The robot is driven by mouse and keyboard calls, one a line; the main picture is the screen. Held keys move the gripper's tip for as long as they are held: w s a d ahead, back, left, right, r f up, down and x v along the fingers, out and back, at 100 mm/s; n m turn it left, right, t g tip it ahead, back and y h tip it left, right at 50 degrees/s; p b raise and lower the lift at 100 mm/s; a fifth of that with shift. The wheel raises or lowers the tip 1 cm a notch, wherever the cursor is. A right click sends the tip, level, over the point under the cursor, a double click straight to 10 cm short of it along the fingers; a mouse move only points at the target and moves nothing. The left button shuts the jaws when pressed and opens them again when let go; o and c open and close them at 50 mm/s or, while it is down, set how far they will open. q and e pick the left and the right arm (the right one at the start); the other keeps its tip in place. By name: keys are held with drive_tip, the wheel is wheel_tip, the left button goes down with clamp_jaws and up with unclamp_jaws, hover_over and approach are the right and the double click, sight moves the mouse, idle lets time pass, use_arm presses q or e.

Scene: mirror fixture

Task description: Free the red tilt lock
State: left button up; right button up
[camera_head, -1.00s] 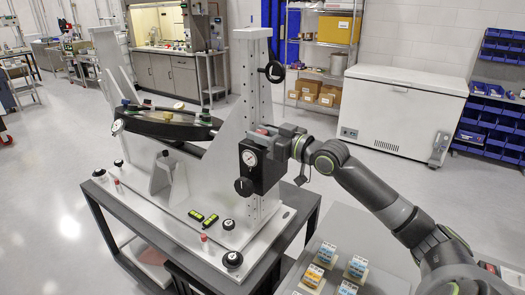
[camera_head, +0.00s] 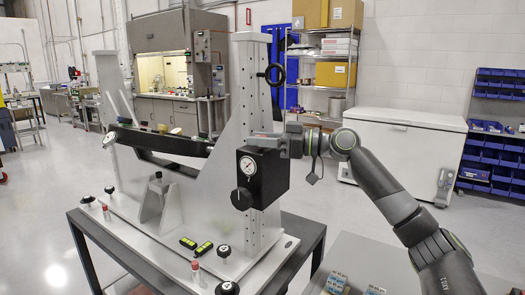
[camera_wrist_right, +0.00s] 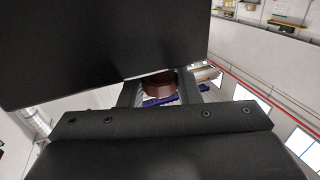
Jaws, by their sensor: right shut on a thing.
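The mirror fixture (camera_head: 254,110) is a pale frame with a drilled upright post. A black block (camera_head: 262,177) with a round gauge (camera_head: 247,165) and a black knob (camera_head: 241,198) sits on the post. The red tilt lock (camera_head: 263,135) shows as a small red strip at the block's top, mostly hidden by my gripper. My right gripper (camera_head: 279,141) reaches in from the right and is shut on it. In the right wrist view a dark red round part (camera_wrist_right: 160,86) sits between the two fingers. My left gripper is not in view.
The dark tilted mirror (camera_head: 165,140) spans the fixture's left side. Black knobs (camera_head: 224,251) and yellow-green levels (camera_head: 204,248) sit on the base. A grey table (camera_head: 400,282) with small blue-white items is at lower right. A white chest freezer (camera_head: 405,150) stands behind my arm.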

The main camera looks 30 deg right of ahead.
drive_tip(key=shift+a+f+n+g+y+b, duration=0.1)
drive_tip(key=shift+f+n+g+y+b, duration=0.2)
drive_tip(key=shift+y+b, duration=0.1)
drive_tip(key=shift+r, duration=0.1)
drive_tip(key=o, duration=1)
drive_tip(key=shift+w+a, duration=0.15)
drive_tip(key=shift+w, duration=0.05)
drive_tip(key=shift+s, duration=0.1)
